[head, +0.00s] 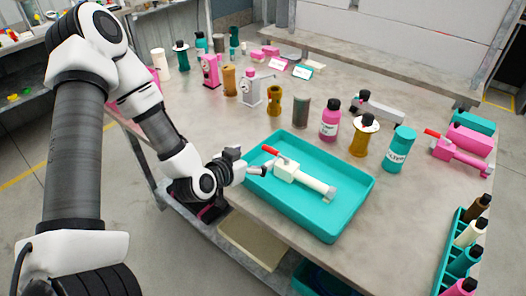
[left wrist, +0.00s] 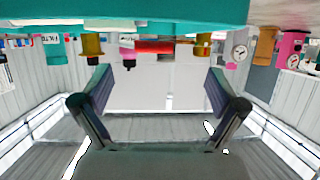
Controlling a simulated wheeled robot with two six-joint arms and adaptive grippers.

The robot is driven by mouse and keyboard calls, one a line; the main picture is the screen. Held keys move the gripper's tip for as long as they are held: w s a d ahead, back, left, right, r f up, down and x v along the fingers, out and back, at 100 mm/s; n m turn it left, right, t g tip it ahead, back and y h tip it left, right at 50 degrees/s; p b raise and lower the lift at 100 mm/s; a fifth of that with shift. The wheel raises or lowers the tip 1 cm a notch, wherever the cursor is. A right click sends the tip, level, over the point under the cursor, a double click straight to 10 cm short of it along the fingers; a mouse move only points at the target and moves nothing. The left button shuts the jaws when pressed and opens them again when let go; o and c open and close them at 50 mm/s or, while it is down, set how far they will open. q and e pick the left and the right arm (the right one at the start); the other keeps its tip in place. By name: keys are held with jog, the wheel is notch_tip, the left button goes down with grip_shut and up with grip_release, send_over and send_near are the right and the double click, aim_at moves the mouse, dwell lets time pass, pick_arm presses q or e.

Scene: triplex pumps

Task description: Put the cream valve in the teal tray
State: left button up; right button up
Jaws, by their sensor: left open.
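The cream valve (head: 304,177) with a red handle lies inside the teal tray (head: 340,222) on the table, its red-handled end towards the back left. My left gripper (head: 260,169) is at the tray's left rim, close to the valve but apart from it, open with nothing between its fingers. In the left wrist view the open fingers (left wrist: 158,90) spread wide, and the tray's teal edge (left wrist: 120,15) crosses the top of the upside-down picture. A red part (left wrist: 153,46), seemingly the valve's handle, shows below that edge. My right gripper is not in view.
A pink bottle (head: 330,119), an amber bottle (head: 363,137) and a teal bottle (head: 398,150) stand behind the tray. A pink valve (head: 461,154) lies at the right. A teal rack (head: 449,250) of bottles stands at the front right. Bare table lies between rack and tray.

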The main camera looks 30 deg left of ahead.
pick_arm(q)
jog(key=v, duration=0.3)
jog(key=shift+r, duration=0.2)
jog(key=s+d+f+g+p, duration=0.1)
jog(key=s+f+p, duration=0.1)
jog(key=s+d+f+g+h+p, duration=0.1)
jog(key=s+d+f+g+p, duration=0.1)
jog(key=f, duration=0.1)
jog(key=s+d+f+g+p, duration=0.1)
jog(key=s+f+p, duration=0.1)
jog(key=f, duration=0.1)
jog(key=shift+s+d+m+g, duration=0.3)
jog(key=shift+s+d+g, duration=0.1)
jog(key=s+d+f+g, duration=0.2)
jog(key=s+f+g, duration=0.2)
jog(key=s, duration=0.4)
jog(key=s+d+f+n+g+y, duration=0.1)
jog(key=s+d+f+g, duration=0.1)
jog(key=s+f+g, duration=0.2)
jog(key=s+f, duration=0.2)
jog(key=s, duration=0.2)
jog(key=shift+d+f+g, duration=0.35)
jog(key=shift+g, duration=0.05)
jog(key=shift+w, duration=0.1)
